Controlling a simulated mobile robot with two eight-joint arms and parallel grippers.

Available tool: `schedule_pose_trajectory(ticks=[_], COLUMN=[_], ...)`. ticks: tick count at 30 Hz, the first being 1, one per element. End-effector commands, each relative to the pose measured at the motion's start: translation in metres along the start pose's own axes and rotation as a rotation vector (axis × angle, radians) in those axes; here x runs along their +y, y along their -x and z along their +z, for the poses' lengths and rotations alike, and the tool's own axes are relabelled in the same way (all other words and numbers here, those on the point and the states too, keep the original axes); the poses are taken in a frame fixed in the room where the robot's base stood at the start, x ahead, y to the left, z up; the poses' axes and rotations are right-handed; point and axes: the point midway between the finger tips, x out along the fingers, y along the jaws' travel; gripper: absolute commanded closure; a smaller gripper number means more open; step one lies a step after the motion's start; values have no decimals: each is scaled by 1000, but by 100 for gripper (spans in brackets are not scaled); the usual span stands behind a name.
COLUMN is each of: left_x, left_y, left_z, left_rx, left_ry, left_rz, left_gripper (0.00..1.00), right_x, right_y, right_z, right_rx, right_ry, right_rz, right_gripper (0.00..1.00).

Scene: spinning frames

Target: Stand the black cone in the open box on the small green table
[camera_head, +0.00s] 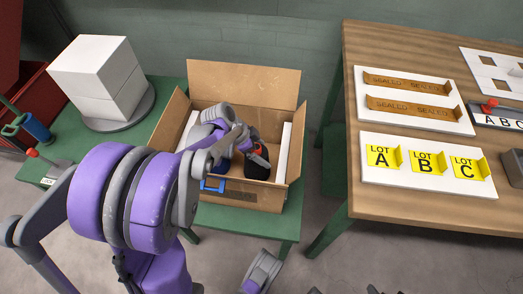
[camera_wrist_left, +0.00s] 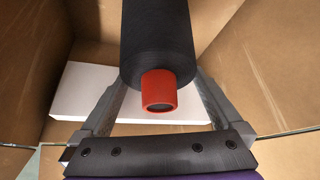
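The open cardboard box (camera_head: 240,193) stands on the small green table (camera_head: 283,222) with its flaps up. The black cone (camera_head: 258,162) is inside the box's outline in the head view, partly hidden by my left gripper (camera_head: 243,150). In the left wrist view the black cone (camera_wrist_left: 158,40) lies between my left gripper's fingers (camera_wrist_left: 160,88), its red end toward the camera. Both fingers meet the cone's sides, so the gripper looks shut on it. The cone's far end is out of sight; I cannot tell whether it touches the box floor. My right gripper is not clearly seen.
White pads line the box; one shows at its right side (camera_head: 284,152). A white block (camera_head: 100,75) on a grey round base is at the table's left. A wooden table (camera_head: 400,205) at right holds white boards with labels. Floor lies between the tables.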

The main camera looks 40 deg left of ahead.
Motion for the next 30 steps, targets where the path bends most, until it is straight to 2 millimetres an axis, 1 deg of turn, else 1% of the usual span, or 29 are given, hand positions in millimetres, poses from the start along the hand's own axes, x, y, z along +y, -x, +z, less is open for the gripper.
schedule_pose_trajectory(ticks=[2,5,8,15,19,21,24,30], left_x=[0,0,0,0,0,0,0,0], left_y=[2,13,32,85,106,114,121,123], left_z=[-1,-2,-2,-2,-2,-2,-2,-1], left_rx=[0,0,0,0,1,1,1,0], left_ry=[0,1,2,2,2,1,1,0], left_rz=[0,-1,-1,-3,-1,-2,-1,0], left_gripper=[0,0,0,0,0,0,0,0], right_x=[0,0,0,0,0,0,0,0], right_y=[2,6,14,35,43,46,48,48], right_z=[0,-1,-3,-8,-11,-12,-12,-12], right_rx=[0,1,3,10,13,14,14,14], right_ry=[0,0,0,0,0,0,0,0], right_rz=[0,0,0,0,0,0,0,0], right_gripper=[28,28,28,28,28,28,28,28])
